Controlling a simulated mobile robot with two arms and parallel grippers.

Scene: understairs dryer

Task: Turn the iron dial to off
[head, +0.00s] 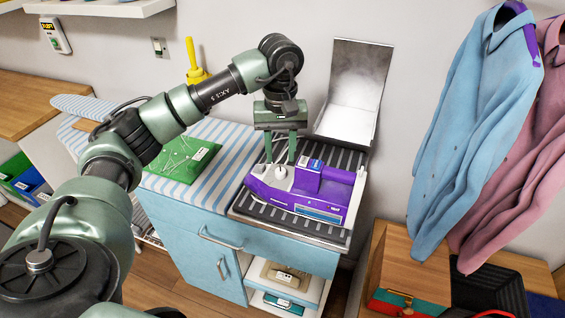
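The purple iron (322,203) lies on a dark ribbed rest at the right end of the cabinet top. Its white dial (280,172) sits on a pale round base at the iron's left end. My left gripper (281,162) points down directly above the dial, its two fingers apart with a gap between them. The fingertips are at or just above the dial's top; I cannot tell whether they touch it. The dial's pointer and markings are too small to read. My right gripper is not in view.
A raised metal lid (355,92) stands behind the rest. Blue and pink shirts (475,125) hang at right. A wooden box (400,272) stands below them.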

